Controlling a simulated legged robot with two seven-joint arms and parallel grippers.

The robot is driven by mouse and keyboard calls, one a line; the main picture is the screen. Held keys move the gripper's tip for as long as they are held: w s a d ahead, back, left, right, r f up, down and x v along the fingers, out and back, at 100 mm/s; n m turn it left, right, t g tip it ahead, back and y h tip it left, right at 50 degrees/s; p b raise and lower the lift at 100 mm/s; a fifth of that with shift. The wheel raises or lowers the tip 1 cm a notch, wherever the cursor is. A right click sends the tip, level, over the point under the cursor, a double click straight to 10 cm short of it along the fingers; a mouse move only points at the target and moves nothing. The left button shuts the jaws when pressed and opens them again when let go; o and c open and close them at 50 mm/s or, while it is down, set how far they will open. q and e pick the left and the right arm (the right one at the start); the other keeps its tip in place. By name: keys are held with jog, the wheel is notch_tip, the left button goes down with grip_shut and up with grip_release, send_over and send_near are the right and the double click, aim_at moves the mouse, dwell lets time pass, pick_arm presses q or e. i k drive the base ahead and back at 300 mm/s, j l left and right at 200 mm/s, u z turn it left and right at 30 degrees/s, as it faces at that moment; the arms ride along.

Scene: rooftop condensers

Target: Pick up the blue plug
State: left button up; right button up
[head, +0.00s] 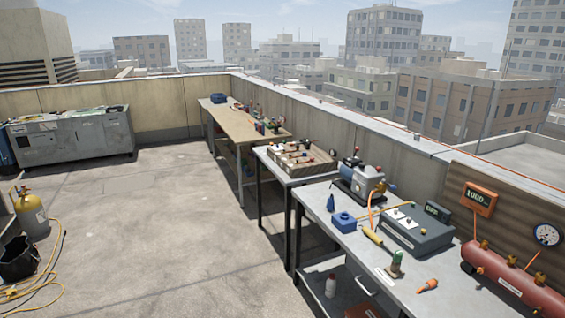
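Two small blue things are on the grey near workbench (430,290), at its left end. One is a small upright blue piece (331,203) with a narrow top. The other is a squat blue block (343,221) with a rounded top, just in front of it. I cannot tell for sure which of them is the blue plug. Neither of my grippers is in the head view, and nothing is seen holding either blue thing.
A pump (360,182), a yellow-handled tool (372,237), a grey box (415,231), a green-topped piece (396,264), an orange-handled tool (428,286) and a red tank (510,280) crowd the bench. The middle floor is clear.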

aim_at(330, 206)
jog(key=i+l+u, duration=0.15)
jog(key=i, duration=1.65)
jog(key=i+z, duration=0.45)
jog(key=i+j+z, duration=0.25)
jog(key=i+z, duration=0.45)
jog(key=z, duration=0.2)
jog(key=i+j+z, duration=0.2)
jog(key=z, duration=0.2)
